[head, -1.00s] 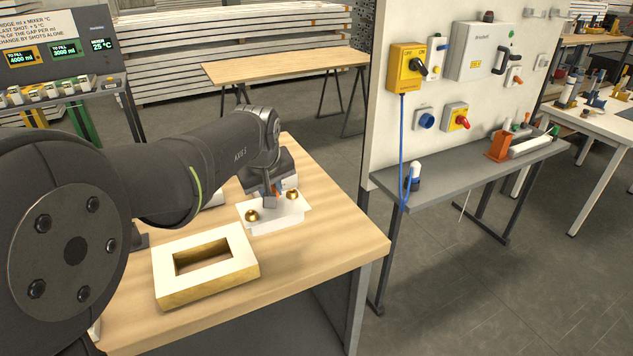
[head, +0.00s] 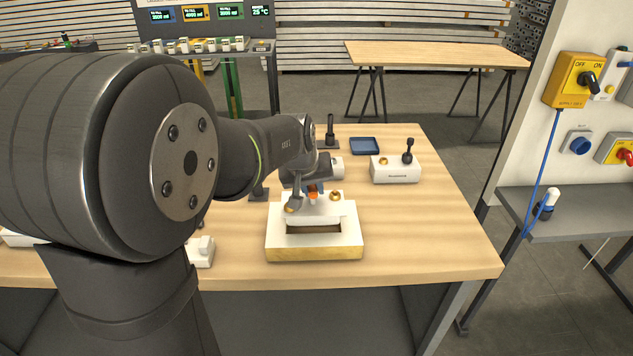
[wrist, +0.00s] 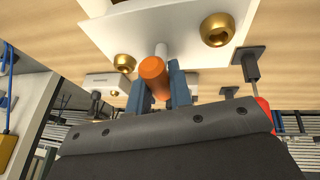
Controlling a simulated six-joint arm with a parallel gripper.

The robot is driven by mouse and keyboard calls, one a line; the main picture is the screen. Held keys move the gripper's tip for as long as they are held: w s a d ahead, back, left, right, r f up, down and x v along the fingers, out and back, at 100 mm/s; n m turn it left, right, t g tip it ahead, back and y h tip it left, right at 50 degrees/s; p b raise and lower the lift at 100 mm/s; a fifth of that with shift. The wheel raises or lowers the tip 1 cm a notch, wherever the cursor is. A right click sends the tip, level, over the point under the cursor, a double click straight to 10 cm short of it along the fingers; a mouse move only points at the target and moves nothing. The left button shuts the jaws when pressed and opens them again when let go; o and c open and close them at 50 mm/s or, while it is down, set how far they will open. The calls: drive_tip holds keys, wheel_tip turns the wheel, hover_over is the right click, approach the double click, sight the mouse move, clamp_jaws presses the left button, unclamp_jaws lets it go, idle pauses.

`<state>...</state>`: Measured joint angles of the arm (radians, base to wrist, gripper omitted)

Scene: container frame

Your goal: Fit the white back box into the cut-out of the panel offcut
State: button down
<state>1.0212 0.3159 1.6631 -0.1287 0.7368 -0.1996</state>
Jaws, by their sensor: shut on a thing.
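The white back box (head: 318,210) has two brass fittings on its top and hangs under my gripper (head: 312,188) in the head view. It overlaps the far part of the panel offcut (head: 290,253), a thick block with a white top and yellowish sides. The front strip of the dark cut-out (head: 313,229) shows in front of the box. I cannot tell whether the box touches the offcut. In the wrist view, the fingers of my gripper (wrist: 160,88) are shut around the box's orange-tipped white post, below the box's white plate (wrist: 185,30).
A white box with a black lever (head: 396,172) and a blue tray (head: 365,146) stand at the back right of the table. A small white block (head: 201,252) lies left of the offcut. The table's right side (head: 435,235) is clear.

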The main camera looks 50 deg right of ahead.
sight(311, 202)
drive_tip(key=shift+f, duration=0.85)
drive_tip(key=shift+f, duration=0.4)
drive_tip(key=shift+f, duration=0.7)
drive_tip(key=shift+f, duration=1.3)
idle(1.1)
drive_tip(key=c, duration=1.2)
unclamp_jaws()
drive_tip(key=shift+r, duration=0.15)
drive_tip(key=v, duration=1.7)
drive_tip(key=shift+a, duration=0.2)
